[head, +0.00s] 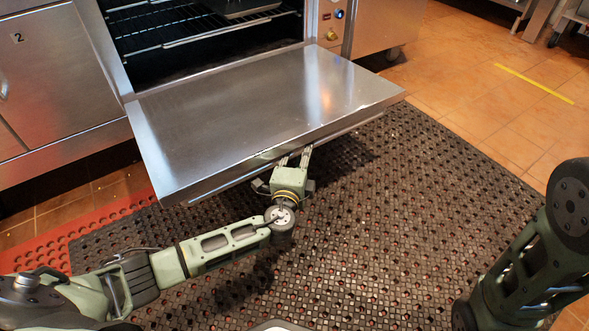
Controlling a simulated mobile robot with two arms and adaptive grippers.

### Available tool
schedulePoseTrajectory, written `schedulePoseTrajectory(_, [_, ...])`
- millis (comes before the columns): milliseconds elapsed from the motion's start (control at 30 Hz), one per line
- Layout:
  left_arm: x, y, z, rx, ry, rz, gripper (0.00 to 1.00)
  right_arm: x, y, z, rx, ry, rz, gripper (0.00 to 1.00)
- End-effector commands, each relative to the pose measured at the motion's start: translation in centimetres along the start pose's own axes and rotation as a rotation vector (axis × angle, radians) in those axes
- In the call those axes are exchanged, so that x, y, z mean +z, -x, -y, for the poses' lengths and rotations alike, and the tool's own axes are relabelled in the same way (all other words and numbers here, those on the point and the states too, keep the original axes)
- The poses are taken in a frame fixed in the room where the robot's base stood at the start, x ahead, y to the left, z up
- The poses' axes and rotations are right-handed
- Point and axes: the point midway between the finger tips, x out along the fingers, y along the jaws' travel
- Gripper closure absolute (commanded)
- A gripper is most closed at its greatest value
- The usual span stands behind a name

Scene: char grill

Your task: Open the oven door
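The oven door (262,112) is hinged down and lies roughly level, with its steel inner face up. The oven cavity (170,38) behind it is exposed, with wire racks (175,24) and a dark tray (240,6) inside. My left gripper (298,155) is at the front edge of the door, its fingers reaching up to the underside of that edge. The fingertips are partly hidden by the door, so I cannot tell whether they close on anything. Of my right arm, some links show at the right, but its gripper is out of view.
A perforated black floor mat (390,230) covers the floor below the door, with a red mat (85,228) at the left. A steel cabinet (55,75) stands left of the oven. Control knobs (332,35) sit right of the cavity. Tiled floor (500,85) at the right is open.

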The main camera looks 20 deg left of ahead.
Motion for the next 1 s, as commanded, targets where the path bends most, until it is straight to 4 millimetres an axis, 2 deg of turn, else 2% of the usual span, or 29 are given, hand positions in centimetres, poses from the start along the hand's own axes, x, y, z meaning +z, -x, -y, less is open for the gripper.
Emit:
schedulePoseTrajectory(300, [0.1, 6.8, -0.2, 0.004, 0.000, 0.000, 0.64, -0.1, 0.0, 0.0, -0.001, 0.000, -0.002, 0.60])
schedulePoseTrajectory(433, [0.1, 8.8, -0.2, 0.003, -0.001, 0.000, 0.64, -0.1, 0.0, 0.0, -0.001, 0.000, -0.002, 0.60])
schedulePoseTrajectory(600, [0.1, 10.0, -0.1, 0.001, -0.002, 0.002, 0.64, -0.1, 0.0, 0.0, -0.001, 0.000, -0.002, 0.60])
schedulePoseTrajectory(1000, [0.1, 10.2, 0.0, 0.000, -0.002, 0.002, 0.64, -0.1, 0.0, 0.0, -0.002, 0.000, -0.003, 0.60])
